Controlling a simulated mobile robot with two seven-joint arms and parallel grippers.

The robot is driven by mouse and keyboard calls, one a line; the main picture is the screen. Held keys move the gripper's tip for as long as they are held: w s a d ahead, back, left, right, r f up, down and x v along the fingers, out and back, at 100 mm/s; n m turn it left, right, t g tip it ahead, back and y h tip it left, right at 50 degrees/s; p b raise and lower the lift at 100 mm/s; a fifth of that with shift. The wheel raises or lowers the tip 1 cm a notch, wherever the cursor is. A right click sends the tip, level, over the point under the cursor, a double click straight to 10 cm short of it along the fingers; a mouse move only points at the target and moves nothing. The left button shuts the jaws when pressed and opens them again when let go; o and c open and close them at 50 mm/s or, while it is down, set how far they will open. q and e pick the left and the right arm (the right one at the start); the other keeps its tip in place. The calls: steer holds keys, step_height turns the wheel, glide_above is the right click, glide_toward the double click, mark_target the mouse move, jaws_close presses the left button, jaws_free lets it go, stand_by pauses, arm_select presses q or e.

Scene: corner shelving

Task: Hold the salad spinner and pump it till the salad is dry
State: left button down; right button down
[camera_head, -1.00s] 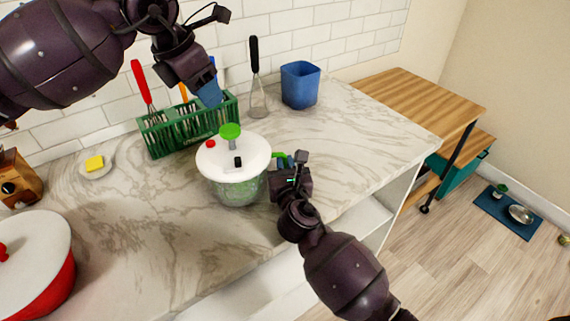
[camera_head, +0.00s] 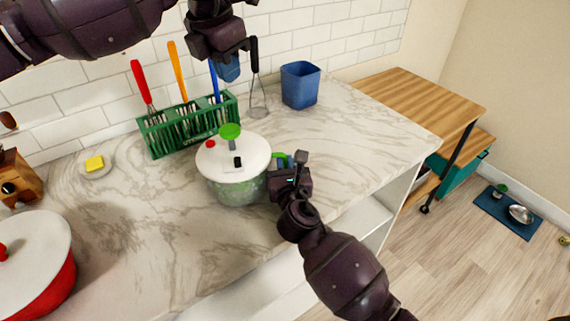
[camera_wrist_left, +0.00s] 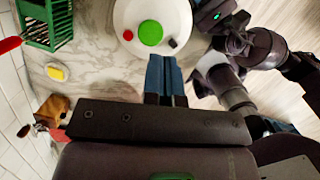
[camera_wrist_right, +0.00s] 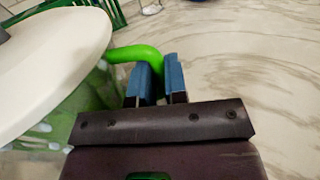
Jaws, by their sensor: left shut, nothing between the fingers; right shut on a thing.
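The salad spinner (camera_head: 240,183) stands upright on the marble counter. It has a clear bowl with green salad inside, a white lid (camera_head: 217,163) and a green pump knob (camera_head: 230,131) that stands raised on its stem. My right gripper (camera_head: 285,161) is shut on the spinner's green side handle (camera_wrist_right: 136,54), at the bowl's right. My left gripper (camera_head: 229,68) is shut and empty, in the air above and behind the spinner. In the left wrist view its blue fingers (camera_wrist_left: 164,78) are together, and the green knob (camera_wrist_left: 150,33) is beyond them, apart from them.
A green utensil rack (camera_head: 190,127) with several utensils stands behind the spinner. A blue cup (camera_head: 300,85) and a whisk (camera_head: 258,100) are at the back. A yellow sponge (camera_head: 95,163) and red pot (camera_head: 58,285) are at left. The counter right of the spinner is clear.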

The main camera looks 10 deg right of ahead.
arm_select(q)
steer(key=shift+w+a+f+n+g+y, duration=0.25)
steer(key=shift+f+n+g, duration=0.15)
steer(key=shift+n, duration=1.25)
steer(key=shift+w+a+f+n+g+y, duration=0.25)
steer(key=shift+f+n, duration=0.2)
steer(key=shift+n, duration=1.15)
steer(key=shift+w+a+f+n+g+y, duration=0.15)
steer(key=shift+f+n+g+y, duration=0.25)
steer(key=shift+n, duration=1.25)
steer(key=shift+f, duration=0.15)
steer(key=shift+f, duration=3.15)
